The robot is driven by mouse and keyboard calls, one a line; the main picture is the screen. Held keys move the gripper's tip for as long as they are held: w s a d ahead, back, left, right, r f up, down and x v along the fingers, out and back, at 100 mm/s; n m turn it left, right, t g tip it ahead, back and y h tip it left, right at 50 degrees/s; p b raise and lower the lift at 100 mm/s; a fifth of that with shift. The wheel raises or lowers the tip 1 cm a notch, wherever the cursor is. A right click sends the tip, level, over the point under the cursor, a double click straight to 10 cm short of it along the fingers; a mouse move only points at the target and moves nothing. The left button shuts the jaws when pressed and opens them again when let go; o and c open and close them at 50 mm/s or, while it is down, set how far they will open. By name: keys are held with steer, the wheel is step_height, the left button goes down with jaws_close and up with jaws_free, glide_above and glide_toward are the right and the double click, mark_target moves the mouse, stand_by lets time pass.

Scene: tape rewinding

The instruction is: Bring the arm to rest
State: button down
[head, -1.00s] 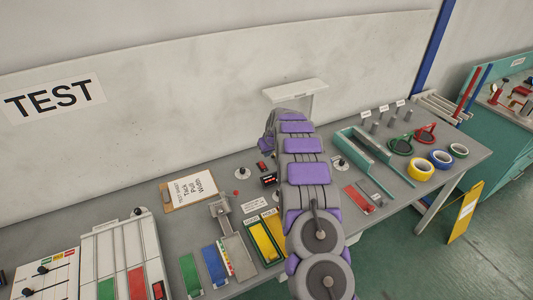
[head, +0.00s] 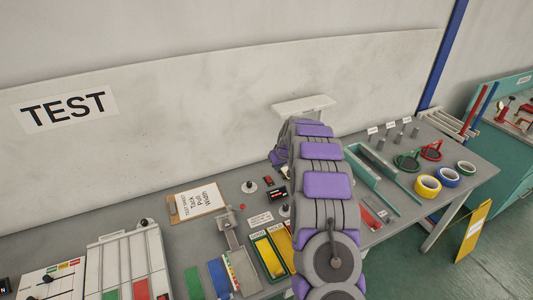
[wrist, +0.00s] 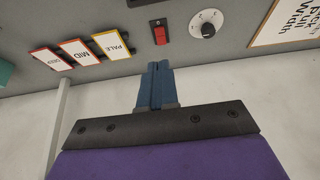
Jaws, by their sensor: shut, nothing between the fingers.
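My arm (head: 326,185), grey with purple pads, reaches from the bottom of the head view over the workbench (head: 475,185) towards the white wall panel. Its far end bends down behind the upper links, so my gripper is hidden there. In the wrist view my gripper (wrist: 157,72) shows as two blue fingers pressed together, with nothing between them. The fingertips are in front of the bench's controls, just below a red rocker switch (wrist: 160,33) in the picture. I cannot tell the gap to the bench, but no contact shows.
Left of the arm lie a clipboard (head: 197,202) and coloured trays (head: 268,258). To the right are a teal U-shaped frame (head: 375,182), tape rolls (head: 428,186) and red and green holders (head: 431,149). A white shelf (head: 304,104) juts from the panel. A dial (wrist: 206,24) is near the fingers.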

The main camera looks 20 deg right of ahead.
steer(key=s+a+r+g+y, duration=0.1)
steer(key=s+a+r+g, duration=0.1)
steer(key=s+a+r, duration=0.65)
steer(key=s+a+r+g, duration=0.1)
steer(key=s+a+r, duration=0.5)
steer(key=s+a, duration=0.45)
steer(key=s+a+r+g, duration=0.1)
steer(key=s+g, duration=0.1)
steer(key=s, duration=1.6)
steer(key=s+a+g+h, duration=0.1)
steer(key=s+a+g, duration=0.1)
steer(key=s, duration=1.7)
steer(key=shift+a+r, duration=0.25)
steer(key=shift+r, duration=0.15)
